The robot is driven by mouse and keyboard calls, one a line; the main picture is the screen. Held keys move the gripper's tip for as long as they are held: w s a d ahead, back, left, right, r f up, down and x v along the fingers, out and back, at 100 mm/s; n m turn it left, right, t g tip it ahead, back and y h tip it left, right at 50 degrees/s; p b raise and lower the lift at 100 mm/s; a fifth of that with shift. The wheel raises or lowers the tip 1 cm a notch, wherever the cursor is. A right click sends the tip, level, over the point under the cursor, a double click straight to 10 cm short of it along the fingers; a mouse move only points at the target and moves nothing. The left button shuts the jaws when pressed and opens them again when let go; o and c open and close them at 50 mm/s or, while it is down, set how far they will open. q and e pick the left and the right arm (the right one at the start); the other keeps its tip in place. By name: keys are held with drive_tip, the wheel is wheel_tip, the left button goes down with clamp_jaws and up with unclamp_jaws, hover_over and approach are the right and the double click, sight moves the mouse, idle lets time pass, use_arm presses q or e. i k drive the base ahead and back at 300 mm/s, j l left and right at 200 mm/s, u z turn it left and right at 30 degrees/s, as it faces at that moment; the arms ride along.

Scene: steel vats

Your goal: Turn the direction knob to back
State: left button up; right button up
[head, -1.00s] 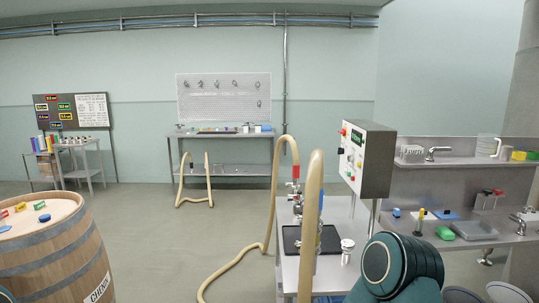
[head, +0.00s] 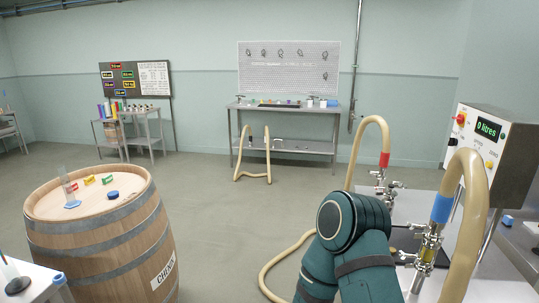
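The control box (head: 464,160) stands on a post at the right edge, with its face turned toward the left. Its green display (head: 488,131) reads "9 litres". A red and yellow control (head: 460,118) sits left of the display, and small yellow controls (head: 490,164) sit below it. Which of these is the direction knob is too small to tell, and so is its setting. The front hose partly covers the lower face. A teal link of my arm shows at the bottom centre, but neither gripper is in view.
Below the box, the steel bench (head: 420,206) carries valves (head: 428,243) and two upright hoses (head: 463,222), close beside my arm. A barrel (head: 100,240) with small items stands at left. The floor (head: 215,215) between is mostly clear.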

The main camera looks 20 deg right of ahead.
sight(453, 143)
drive_tip(key=i+z, duration=0.2)
drive_tip(key=i, duration=0.25)
drive_tip(key=i+j+z, duration=0.2)
drive_tip(key=i, duration=0.25)
drive_tip(key=i+j+z, duration=0.2)
drive_tip(key=i, duration=0.25)
drive_tip(key=i+z, duration=0.4)
drive_tip(key=i, duration=1)
drive_tip(key=i+z, duration=0.2)
drive_tip(key=z, duration=0.15)
drive_tip(key=i+j+z, duration=0.1)
drive_tip(key=z, duration=0.25)
drive_tip(key=i+j+z, duration=0.15)
drive_tip(key=i+z, duration=0.2)
drive_tip(key=z, duration=1.65)
